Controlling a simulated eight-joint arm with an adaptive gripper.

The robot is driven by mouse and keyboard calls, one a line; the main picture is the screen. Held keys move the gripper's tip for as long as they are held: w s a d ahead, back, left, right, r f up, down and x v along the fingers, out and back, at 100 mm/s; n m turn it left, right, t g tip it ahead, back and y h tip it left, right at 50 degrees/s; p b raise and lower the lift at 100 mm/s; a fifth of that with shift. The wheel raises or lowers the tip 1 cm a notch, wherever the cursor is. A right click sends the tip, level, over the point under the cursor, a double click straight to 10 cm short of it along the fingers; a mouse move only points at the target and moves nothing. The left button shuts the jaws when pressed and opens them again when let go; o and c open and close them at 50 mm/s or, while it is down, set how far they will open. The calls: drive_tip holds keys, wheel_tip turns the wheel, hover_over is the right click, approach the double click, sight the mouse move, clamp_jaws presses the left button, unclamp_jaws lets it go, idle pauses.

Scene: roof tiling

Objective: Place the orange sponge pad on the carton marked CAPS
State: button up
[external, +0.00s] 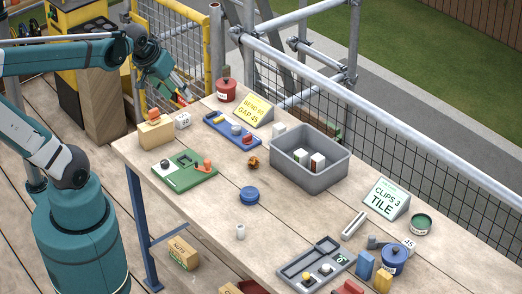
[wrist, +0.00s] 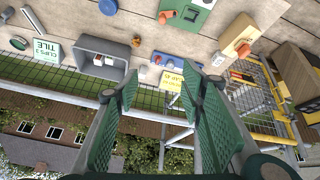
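A small orange pad-like piece (external: 153,114) lies on top of a tan carton (external: 156,134) at the table's far left corner. In the wrist view the orange piece (wrist: 243,50) and the carton (wrist: 239,33) show at upper right. I cannot read a CAPS mark on this carton. Another orange piece (external: 207,165) is on the green board (external: 185,172). My gripper (external: 179,92) is raised near the table's far left end, beyond the carton. In the wrist view its two green fingers (wrist: 165,90) stand wide apart with nothing between them.
A grey bin (external: 310,178) holding small boxes stands mid-table. A blue tray (external: 230,131), yellow sign (external: 254,109) and red pot (external: 226,90) are near my gripper. A white block (external: 183,121) sits beside the carton. Scaffold rails (external: 300,67) and mesh run along the far edge.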

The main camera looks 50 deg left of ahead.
drive_tip(key=shift+s+d+r+m+t+h, duration=0.1)
drive_tip(key=shift+s+d+m+t, duration=0.15)
drive_tip(key=shift+s+d+m, duration=0.4)
drive_tip(key=shift+s+d+r+m+t+h, duration=0.15)
drive_tip(key=shift+s+d+m, duration=0.25)
drive_tip(key=shift+d, duration=0.4)
drive_tip(key=shift+s+d+r+m+t+h, duration=0.1)
drive_tip(key=shift+s+d+m+t, duration=0.2)
drive_tip(key=shift+s+d+m, duration=0.35)
